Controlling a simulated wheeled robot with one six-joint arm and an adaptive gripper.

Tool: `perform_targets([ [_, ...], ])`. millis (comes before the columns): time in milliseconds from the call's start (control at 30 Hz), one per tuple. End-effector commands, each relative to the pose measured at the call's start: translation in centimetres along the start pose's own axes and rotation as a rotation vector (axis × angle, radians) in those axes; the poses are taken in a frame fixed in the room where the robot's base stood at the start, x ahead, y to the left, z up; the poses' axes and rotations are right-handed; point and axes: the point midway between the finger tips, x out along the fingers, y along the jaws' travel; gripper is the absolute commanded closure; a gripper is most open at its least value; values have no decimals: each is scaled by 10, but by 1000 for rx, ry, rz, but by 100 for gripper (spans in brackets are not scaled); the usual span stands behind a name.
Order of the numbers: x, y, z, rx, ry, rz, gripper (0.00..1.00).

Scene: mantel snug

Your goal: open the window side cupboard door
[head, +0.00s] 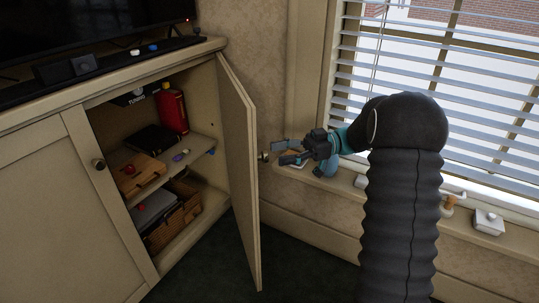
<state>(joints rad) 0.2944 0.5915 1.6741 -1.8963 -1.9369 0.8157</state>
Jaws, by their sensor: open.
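The window side cupboard door (239,165) is the cream right-hand door of the cabinet. It stands swung wide open on its right-hand hinge side, seen nearly edge-on, with the cupboard inside in plain view. Its small knob (263,156) shows on the outer face, towards the window. My gripper (284,152) is open just right of the knob, with its fingers pointing left at it. No contact between fingers and knob can be made out.
The left door (55,210) is shut. A television (90,30) stands on top. A windowsill with small items, including a white box (488,222), runs along the right.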

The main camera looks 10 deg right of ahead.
Motion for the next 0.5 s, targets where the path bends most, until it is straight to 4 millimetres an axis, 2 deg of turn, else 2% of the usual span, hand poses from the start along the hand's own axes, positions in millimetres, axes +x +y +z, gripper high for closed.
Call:
perform_targets([
  [100,-16,0,0,0,1,1,44],
  [200,-23,0,0,0,-1,0,44],
  [500,-26,0,0,0,0,-1,44],
])
